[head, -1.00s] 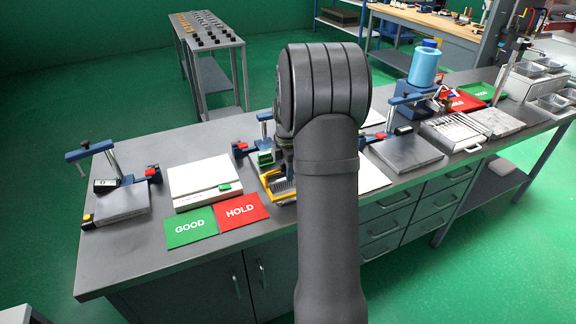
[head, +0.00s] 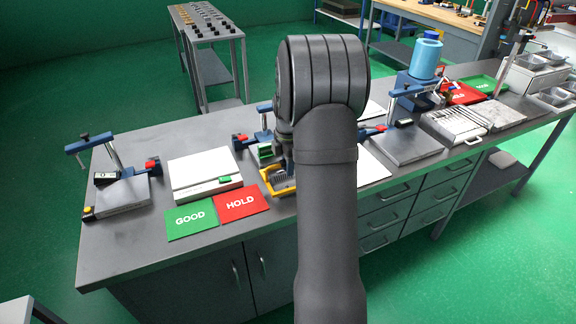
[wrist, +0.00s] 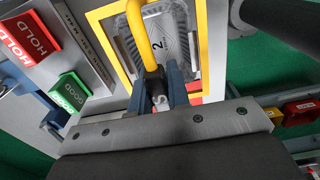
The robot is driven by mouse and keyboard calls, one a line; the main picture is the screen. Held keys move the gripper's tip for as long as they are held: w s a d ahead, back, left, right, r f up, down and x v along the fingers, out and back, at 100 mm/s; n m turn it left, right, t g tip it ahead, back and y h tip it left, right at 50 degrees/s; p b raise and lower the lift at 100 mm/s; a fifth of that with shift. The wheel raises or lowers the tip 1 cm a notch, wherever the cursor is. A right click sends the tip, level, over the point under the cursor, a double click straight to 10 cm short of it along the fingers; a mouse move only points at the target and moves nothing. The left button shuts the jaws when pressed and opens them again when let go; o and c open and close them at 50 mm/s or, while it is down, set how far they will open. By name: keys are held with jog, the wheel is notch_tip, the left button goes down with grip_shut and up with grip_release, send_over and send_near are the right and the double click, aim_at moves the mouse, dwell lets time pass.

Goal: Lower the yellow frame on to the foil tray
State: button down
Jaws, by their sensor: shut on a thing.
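The yellow frame (wrist: 201,52) fills the upper middle of the wrist view, with a thick yellow handle (wrist: 141,38) rising toward me. My gripper (wrist: 158,88) is shut on this handle with its blue fingers. The silver, ribbed foil tray (wrist: 182,22) shows through the frame's opening, near a black "2". I cannot tell whether the frame touches it. In the head view a corner of the yellow frame (head: 269,188) shows at the left of my arm, low over the bench. My arm hides the rest and the gripper there.
Green GOOD (head: 191,219) and red HOLD (head: 241,204) cards lie on the grey bench (head: 130,255), left of the frame. A white flat-topped unit (head: 203,170) stands behind them. Blue clamp stands (head: 262,137) are close by. The bench's front left is clear.

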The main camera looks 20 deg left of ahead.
jog(key=shift+f, duration=0.65)
dwell(0.5)
jog(key=c, duration=1.3)
grip_release()
notch_tip(320, 180, up, 18)
jog(key=shift+f, duration=0.25)
jog(key=shift+f, duration=0.15)
notch_tip(320, 180, down, 17)
jog(key=shift+f, duration=0.1)
